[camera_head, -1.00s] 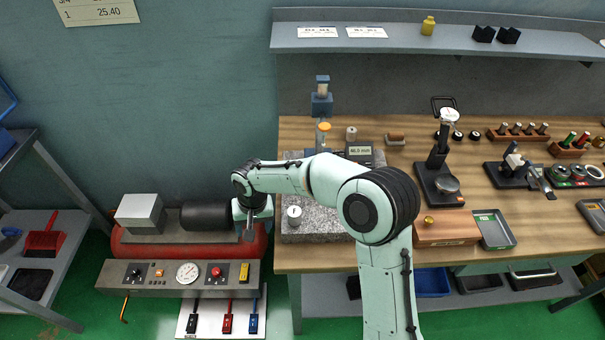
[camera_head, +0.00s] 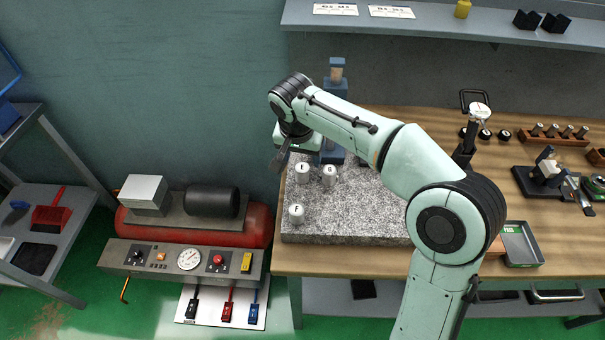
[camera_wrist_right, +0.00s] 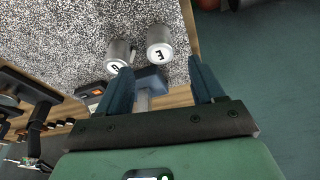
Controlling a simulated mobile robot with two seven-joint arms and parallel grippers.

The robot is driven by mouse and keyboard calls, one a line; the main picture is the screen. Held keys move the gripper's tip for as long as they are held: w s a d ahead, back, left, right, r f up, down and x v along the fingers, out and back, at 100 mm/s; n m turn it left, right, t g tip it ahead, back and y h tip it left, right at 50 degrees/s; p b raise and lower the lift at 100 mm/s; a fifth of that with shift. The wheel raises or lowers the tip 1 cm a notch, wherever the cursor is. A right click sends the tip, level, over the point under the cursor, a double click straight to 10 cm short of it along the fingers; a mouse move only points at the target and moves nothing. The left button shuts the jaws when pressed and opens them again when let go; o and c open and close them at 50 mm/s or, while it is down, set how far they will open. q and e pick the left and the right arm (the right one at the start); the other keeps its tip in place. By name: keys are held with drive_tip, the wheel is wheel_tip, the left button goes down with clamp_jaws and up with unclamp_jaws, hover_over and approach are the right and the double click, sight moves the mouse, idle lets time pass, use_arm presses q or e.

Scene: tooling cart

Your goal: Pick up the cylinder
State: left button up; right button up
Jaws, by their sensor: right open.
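Three silvery cylinders with lettered white tops stand upright on the speckled granite plate (camera_head: 350,220). In the head view, cylinder E (camera_head: 302,173) and a second one, which looks like G (camera_head: 329,175), stand side by side near the back left. Cylinder F (camera_head: 296,213) stands nearer the front left edge. My right gripper (camera_head: 282,157) is just behind and left of E. In the right wrist view, E (camera_wrist_right: 160,45) and the second cylinder (camera_wrist_right: 118,56) are beyond the open, empty fingers (camera_wrist_right: 161,82), apart from them. My left gripper is out of view.
A blue stand (camera_head: 334,90) rises behind the plate, close to my right gripper; a blue block (camera_wrist_right: 152,79) shows between the fingers in the wrist view. A shelf (camera_head: 430,25) hangs above. Gauges and a grey tray (camera_head: 520,246) stand to the right. The plate's front middle is clear.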

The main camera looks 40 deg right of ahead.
sight(302, 167)
drive_tip(key=x, duration=0.6)
drive_tip(key=shift+s+a, duration=0.1)
drive_tip(key=shift+a, duration=0.1)
clamp_jaws()
drive_tip(key=shift+r, duration=0.1)
